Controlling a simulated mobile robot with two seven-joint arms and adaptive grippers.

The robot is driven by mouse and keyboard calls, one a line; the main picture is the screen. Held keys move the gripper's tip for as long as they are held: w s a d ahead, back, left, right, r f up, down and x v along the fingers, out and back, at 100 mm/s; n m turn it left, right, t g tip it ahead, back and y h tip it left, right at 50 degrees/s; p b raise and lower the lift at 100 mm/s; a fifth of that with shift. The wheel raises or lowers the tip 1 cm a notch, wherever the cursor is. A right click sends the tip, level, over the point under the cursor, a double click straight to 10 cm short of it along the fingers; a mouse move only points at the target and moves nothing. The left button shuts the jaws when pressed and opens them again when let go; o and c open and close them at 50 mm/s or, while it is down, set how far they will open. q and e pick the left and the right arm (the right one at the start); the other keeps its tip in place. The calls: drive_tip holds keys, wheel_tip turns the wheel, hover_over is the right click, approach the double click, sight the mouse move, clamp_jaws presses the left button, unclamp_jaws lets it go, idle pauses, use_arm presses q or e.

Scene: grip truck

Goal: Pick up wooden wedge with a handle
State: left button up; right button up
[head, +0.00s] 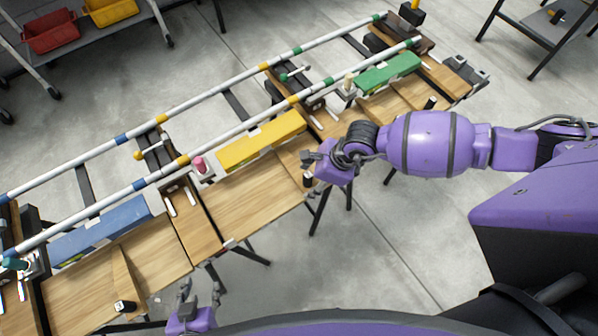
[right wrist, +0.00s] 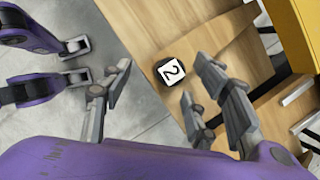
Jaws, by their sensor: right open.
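A wooden wedge with a short black handle lies on the wooden work surface beside the yellow beam. Its handle (head: 308,181) shows just left of my right gripper (head: 309,165) in the head view. In the right wrist view the handle (right wrist: 171,72) has a white top marked "2" and stands between the spread fingers of my right gripper (right wrist: 170,90). The fingers look apart from it; their height above it is hard to tell. My left gripper (head: 200,290) is low in the head view, fingers apart and empty, near the bench's front edge.
Similar black handles stand at the near left (head: 124,306) and far right (head: 430,103). Blue (head: 100,228), yellow (head: 262,140) and green (head: 388,73) beams line the bench, with long striped rails (head: 120,138) behind.

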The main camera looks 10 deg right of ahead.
drive_tip(key=shift+x, duration=1.1)
drive_tip(key=c, duration=1.3)
